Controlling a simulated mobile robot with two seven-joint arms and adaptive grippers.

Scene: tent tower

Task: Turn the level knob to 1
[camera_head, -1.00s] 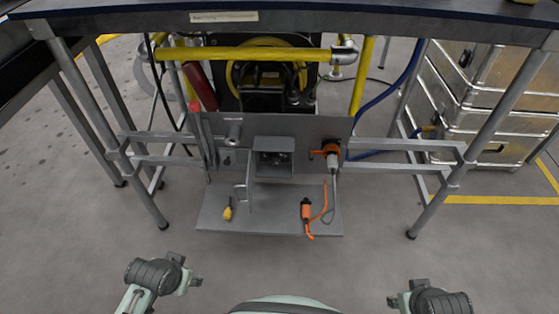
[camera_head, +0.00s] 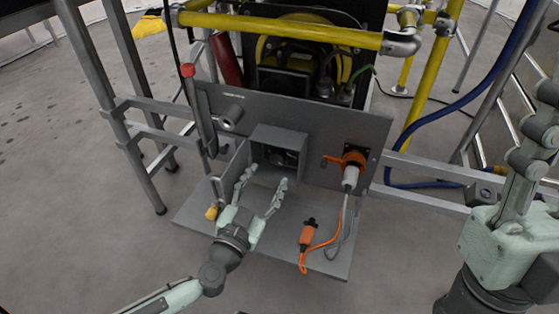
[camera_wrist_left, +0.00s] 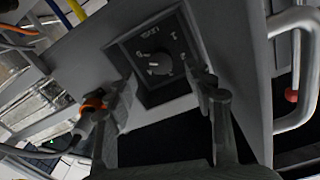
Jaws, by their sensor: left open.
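The level knob (camera_wrist_left: 161,63) is a round dark knob on a square dark plate with small marks around it, in the left wrist view. I cannot read which mark it points to. In the head view the dark knob area (camera_head: 281,156) sits inside a grey box-like recess. My left gripper (camera_head: 265,178) is open and empty in front of the recess. In the left wrist view its fingers (camera_wrist_left: 167,84) stand on either side of the knob's lower part, apart from it as far as I can tell. My right gripper (camera_head: 525,165) is large at the right edge, partly cut off.
An orange plug (camera_head: 350,165) with a cable is right of the recess. An orange connector (camera_head: 308,234) and a yellow item (camera_head: 212,212) lie on the grey shelf (camera_head: 282,256). A red-topped lever (camera_head: 188,71) rises at the left. Yellow pipes run above.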

